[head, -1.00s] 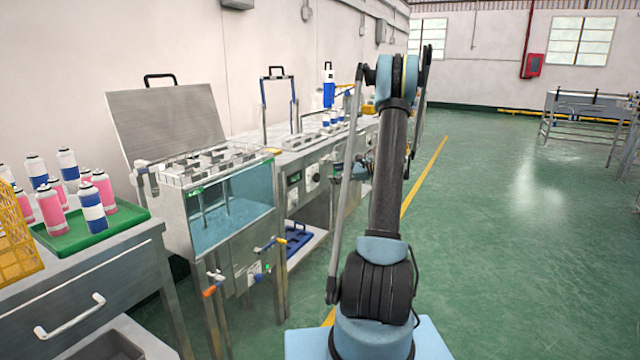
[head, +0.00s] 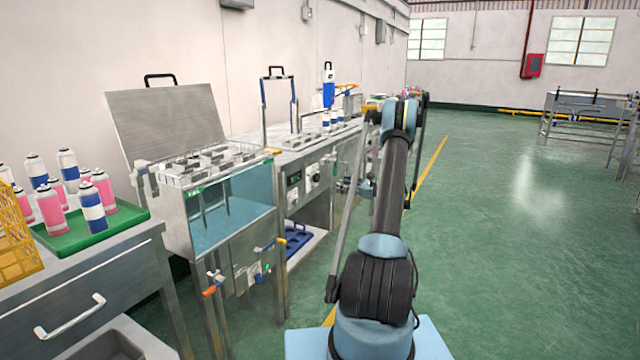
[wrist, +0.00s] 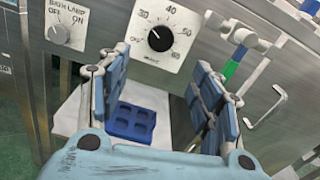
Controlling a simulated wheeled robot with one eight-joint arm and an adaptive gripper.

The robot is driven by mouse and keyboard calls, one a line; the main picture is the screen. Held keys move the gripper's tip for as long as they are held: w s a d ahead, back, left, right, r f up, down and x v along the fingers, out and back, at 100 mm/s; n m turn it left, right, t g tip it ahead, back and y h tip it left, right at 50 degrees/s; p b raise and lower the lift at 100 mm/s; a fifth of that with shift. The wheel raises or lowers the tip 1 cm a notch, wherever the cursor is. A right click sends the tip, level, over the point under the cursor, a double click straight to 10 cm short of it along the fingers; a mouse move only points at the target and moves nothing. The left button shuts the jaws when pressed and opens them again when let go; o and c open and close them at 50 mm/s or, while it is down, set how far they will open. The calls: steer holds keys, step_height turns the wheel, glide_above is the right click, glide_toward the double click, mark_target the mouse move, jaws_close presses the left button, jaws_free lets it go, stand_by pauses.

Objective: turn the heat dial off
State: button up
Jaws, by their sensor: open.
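The heat dial (wrist: 160,38) is a round black knob on a white square plate marked OFF, 30, 40, 50 and 60. A small pale mark on the knob seems to lie at its upper left, toward OFF or 30; it is too small to be sure. In the head view the dial plate (head: 312,177) is small on the steel bench front. My gripper (wrist: 160,78) is open and empty. Its blue-padded fingers spread either side below the dial in the wrist view, and nothing shows between them and the knob. In the head view my gripper is small and hard to make out.
A bath lamp knob (wrist: 61,34) sits left of the dial. A green-sleeved valve (wrist: 234,62) with a white fitting juts out to the right, near my right finger. A blue tray (wrist: 131,121) lies on the shelf below. The glass-fronted bath (head: 230,205) stands left of the panel.

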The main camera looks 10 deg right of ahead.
mark_target(318, 179)
steer(key=x, duration=1.4)
steer(key=shift+c, duration=0.3)
steer(key=c, duration=1)
